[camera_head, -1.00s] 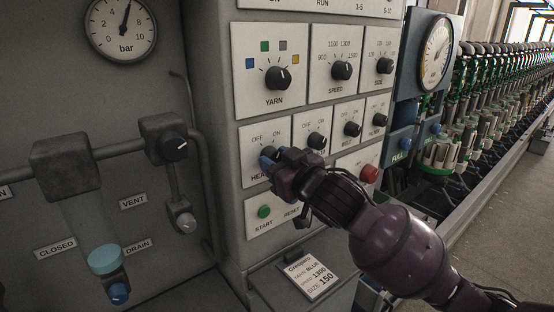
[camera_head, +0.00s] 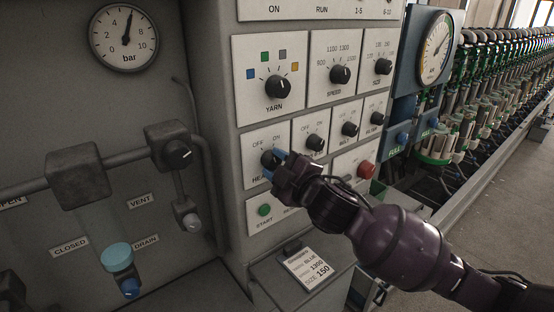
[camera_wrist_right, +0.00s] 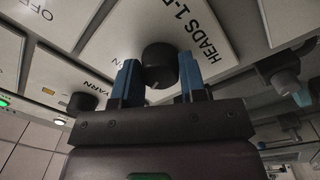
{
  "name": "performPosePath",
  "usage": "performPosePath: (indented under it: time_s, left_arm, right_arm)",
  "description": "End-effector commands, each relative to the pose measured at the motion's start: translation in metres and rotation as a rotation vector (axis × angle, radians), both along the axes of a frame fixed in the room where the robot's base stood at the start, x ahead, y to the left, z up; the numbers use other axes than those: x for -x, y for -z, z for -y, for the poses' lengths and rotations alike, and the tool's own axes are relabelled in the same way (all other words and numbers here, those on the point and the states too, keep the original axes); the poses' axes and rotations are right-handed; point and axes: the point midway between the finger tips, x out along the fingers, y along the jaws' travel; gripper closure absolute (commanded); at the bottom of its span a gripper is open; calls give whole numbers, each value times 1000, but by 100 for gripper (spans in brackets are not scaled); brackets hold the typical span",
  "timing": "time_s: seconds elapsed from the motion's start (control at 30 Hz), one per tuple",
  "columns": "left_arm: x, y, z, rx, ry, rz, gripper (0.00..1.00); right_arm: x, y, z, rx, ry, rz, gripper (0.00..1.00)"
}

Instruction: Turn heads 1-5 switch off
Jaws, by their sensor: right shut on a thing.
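The heads 1-5 switch (camera_head: 268,158) is a black knob on a white plate, with OFF printed at its upper left and ON at its upper right. My right gripper (camera_head: 275,164) has its blue fingers on both sides of this knob and is shut on it. In the right wrist view the knob (camera_wrist_right: 160,64) sits between the two blue fingers (camera_wrist_right: 157,76), beside the HEADS 1- lettering. The gripper covers part of the knob and label, and I cannot tell where its pointer stands. My left gripper is not in view.
The yarn knob (camera_head: 278,87) is above, and similar switches (camera_head: 315,143) are to the right. A green start button (camera_head: 264,210) is below and a red button (camera_head: 366,169) lies to the right. A settings card (camera_head: 308,268) lies on the ledge below.

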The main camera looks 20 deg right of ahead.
Motion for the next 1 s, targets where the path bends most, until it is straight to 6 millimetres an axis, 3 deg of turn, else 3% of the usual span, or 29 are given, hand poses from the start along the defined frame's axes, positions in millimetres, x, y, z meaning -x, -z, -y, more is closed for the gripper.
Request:
performPosePath:
  time_s: [0.4, 0.93, 0.97, 1.0]
  left_arm:
    - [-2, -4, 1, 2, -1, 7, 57]
    - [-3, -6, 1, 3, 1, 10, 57]
    - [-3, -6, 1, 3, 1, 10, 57]
    - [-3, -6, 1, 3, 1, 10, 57]
  right_arm:
    - [0, 0, 0, 165, -1, 60, 85]
    - [0, 0, 0, 184, -1, 67, 85]
    - [0, 0, 0, 184, -1, 67, 57]
    - [0, 0, 0, 184, -1, 67, 51]
